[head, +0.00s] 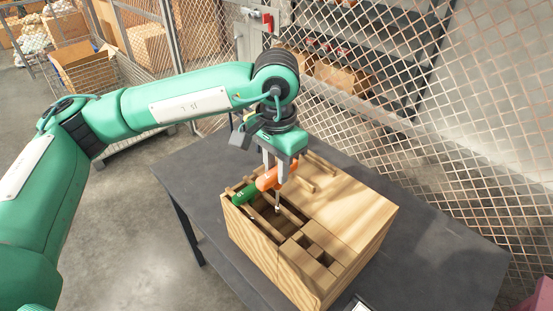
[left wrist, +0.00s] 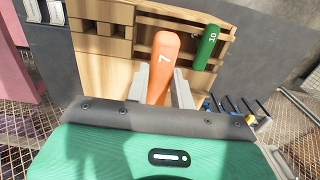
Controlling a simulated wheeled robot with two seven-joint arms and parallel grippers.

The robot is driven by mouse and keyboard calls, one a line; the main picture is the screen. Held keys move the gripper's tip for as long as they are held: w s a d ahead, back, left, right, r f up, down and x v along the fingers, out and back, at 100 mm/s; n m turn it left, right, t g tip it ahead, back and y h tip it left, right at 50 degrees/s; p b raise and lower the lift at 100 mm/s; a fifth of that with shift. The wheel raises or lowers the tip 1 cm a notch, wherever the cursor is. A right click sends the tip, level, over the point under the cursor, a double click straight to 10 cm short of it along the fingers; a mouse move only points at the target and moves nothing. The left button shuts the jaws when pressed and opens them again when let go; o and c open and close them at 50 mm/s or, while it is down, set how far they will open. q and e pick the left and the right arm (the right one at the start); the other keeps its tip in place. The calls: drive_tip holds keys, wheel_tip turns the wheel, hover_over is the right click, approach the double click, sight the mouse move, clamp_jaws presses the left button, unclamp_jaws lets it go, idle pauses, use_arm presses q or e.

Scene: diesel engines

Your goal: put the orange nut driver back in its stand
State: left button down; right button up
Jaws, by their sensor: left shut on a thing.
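The orange nut driver (head: 267,179), marked 7, is between the fingers of my left gripper (head: 276,172). Its handle slants across the fingers, above the open bay of the wooden stand (head: 345,208). In the left wrist view the orange handle (left wrist: 164,58) sticks out beyond the two grey fingers (left wrist: 161,88), which are shut on it. A thin pale tip (head: 277,209) shows below the gripper over the bay; I cannot tell whether it touches the stand. The lower part of the driver is hidden in the left wrist view. My right gripper is not in view.
A green nut driver (head: 243,193), marked 10, sits in the stand just left of the orange one. The stand has slats and small square compartments (head: 313,240). It rests on a dark table (head: 440,240) with free room on the right. A mesh fence (head: 450,120) stands behind.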

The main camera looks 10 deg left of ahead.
sight(276, 208)
use_arm(q)
drive_tip(key=shift+f, duration=0.9)
drive_tip(key=shift+f+b, duration=0.6)
drive_tip(key=shift+f, duration=1.3)
wheel_tip(276, 208, down, 4)
drive_tip(key=b, duration=0.5)
wheel_tip(276, 208, down, 2)
drive_tip(key=b, duration=0.3)
drive_tip(key=shift+f, duration=0.25)
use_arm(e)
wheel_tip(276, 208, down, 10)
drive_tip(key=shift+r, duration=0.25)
use_arm(q)
drive_tip(key=shift+f+b, duration=0.2)
drive_tip(key=shift+b, duration=0.15)
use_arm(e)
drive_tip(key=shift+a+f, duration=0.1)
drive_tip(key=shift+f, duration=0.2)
use_arm(q)
drive_tip(key=shift+f+b, duration=0.4)
drive_tip(key=shift+b, duration=0.2)
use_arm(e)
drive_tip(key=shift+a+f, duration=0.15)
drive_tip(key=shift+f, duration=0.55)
